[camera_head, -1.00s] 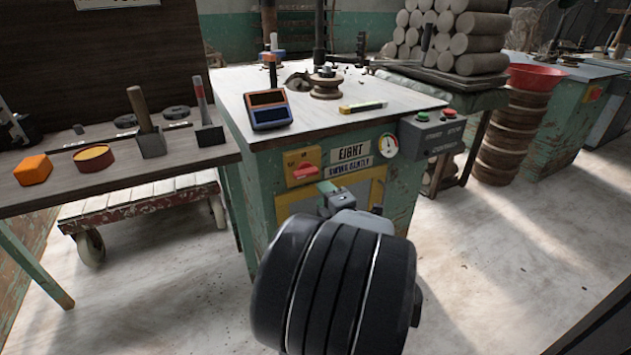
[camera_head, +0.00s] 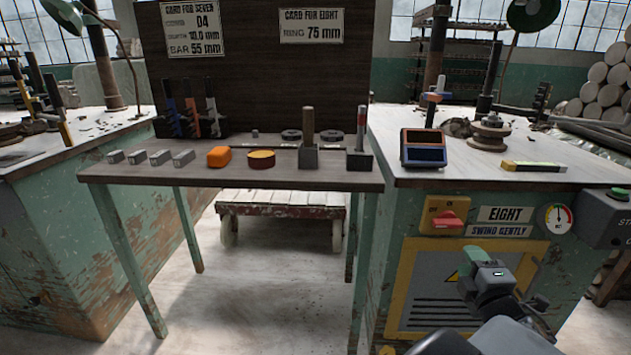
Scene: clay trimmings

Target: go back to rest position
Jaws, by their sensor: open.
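My gripper (camera_head: 480,276) is at the lower right, in front of the yellow-framed panel of the green machine labelled EIGHT (camera_head: 392,250). It is small and partly turned away, and no object shows between its jaws. It is open. My dark arm fills the bottom edge below it. The gripper is apart from the bench and from the things on the machine's top.
A blue-orange device (camera_head: 423,148) stands on the machine. A red-white cart (camera_head: 280,205) is under the bench. Floor at centre is clear.

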